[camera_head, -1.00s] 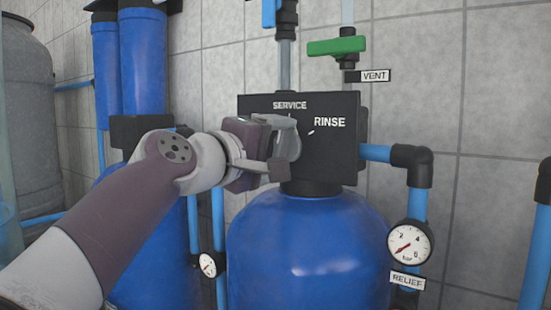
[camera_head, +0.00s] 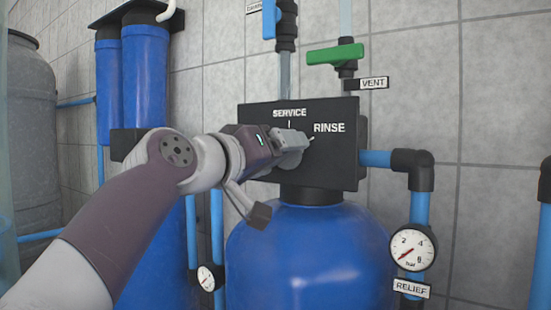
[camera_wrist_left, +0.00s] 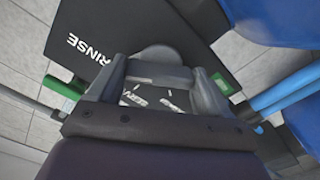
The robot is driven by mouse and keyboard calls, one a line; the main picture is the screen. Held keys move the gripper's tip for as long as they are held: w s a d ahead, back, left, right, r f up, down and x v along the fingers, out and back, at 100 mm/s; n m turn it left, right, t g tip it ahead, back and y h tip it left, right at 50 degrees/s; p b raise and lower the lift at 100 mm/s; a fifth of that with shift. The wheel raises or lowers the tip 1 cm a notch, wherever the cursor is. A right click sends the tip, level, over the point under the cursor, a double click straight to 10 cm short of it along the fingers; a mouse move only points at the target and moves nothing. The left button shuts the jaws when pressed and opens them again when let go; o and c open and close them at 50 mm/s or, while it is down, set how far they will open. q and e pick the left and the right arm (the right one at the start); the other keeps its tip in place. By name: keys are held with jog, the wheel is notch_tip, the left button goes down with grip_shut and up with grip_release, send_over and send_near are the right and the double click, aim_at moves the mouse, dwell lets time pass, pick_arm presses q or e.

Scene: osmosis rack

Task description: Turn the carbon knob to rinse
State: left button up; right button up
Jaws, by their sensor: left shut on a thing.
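The carbon knob (camera_head: 291,160) is a grey round knob on the front of a black valve head (camera_head: 335,165) on top of a blue tank. White SERVICE lettering is above it and RINSE is at its upper right. My left gripper (camera_head: 292,141) is shut on the knob, coming from the left and covering most of it. In the left wrist view the knob (camera_wrist_left: 160,57) shows grey between the gripper's two fingers (camera_wrist_left: 160,80). Its pointing direction is mostly hidden. My right gripper is not in view.
A green vent handle (camera_head: 335,54) sits above the valve head. A blue side pipe (camera_head: 375,158) leads right to a black elbow, with a pressure gauge (camera_head: 411,247) below. Blue filter housings (camera_head: 145,80) stand left behind my arm. The tiled wall at the right is largely bare.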

pick_arm(q)
jog(key=shift+f+m, duration=0.1)
jog(key=shift+m, duration=0.2)
jog(key=o, duration=1)
jog(key=b+v, duration=0.4)
jog(key=v, duration=0.8)
jog(key=shift+s+a, duration=0.2)
jog(key=shift+s, duration=0.1)
